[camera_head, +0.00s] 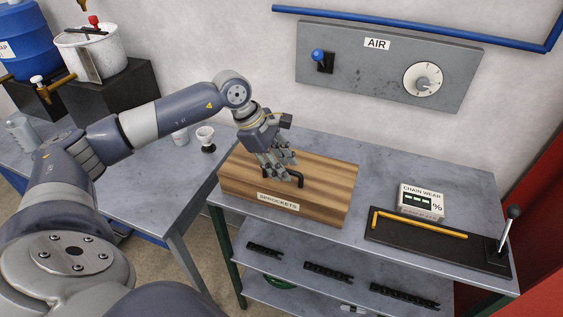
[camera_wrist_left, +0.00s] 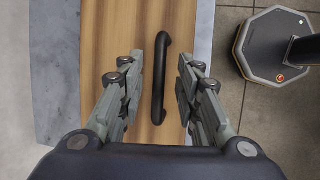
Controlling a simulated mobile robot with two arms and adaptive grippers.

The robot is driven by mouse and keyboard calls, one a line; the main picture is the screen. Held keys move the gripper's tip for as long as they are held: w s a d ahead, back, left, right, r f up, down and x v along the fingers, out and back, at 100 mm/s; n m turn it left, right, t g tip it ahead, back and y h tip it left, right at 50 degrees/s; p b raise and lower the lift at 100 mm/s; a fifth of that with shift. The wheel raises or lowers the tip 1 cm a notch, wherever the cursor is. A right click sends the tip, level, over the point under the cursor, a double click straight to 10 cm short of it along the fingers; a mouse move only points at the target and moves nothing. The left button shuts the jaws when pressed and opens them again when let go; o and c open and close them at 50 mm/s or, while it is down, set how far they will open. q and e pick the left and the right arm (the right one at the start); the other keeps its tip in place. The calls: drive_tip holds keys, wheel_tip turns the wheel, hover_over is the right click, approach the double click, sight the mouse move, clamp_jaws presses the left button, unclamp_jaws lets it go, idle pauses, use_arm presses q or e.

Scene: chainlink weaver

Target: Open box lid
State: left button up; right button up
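The box is a wooden one labelled SPROCKETS (camera_head: 330,212), standing shut on the left part of the grey metal table. Its lid has a black bar handle (camera_head: 294,178), which also shows in the left wrist view (camera_wrist_left: 159,80). My left gripper (camera_head: 284,172) is over the lid at the handle. In the left wrist view its two fingers (camera_wrist_left: 157,90) are apart, one on each side of the handle, with a gap to it on both sides. The gripper partly hides the handle in the head view. My right gripper is not in view.
A chain wear gauge box (camera_head: 421,202) and a black plate (camera_head: 400,240) with a yellow bar and a lever stand right of the box. The AIR panel (camera_head: 350,75) is on the wall behind. Another grey table (camera_head: 165,190) stands to the left.

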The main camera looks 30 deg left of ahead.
use_arm(q)
clamp_jaws()
drive_tip(key=shift+w+r, duration=0.1)
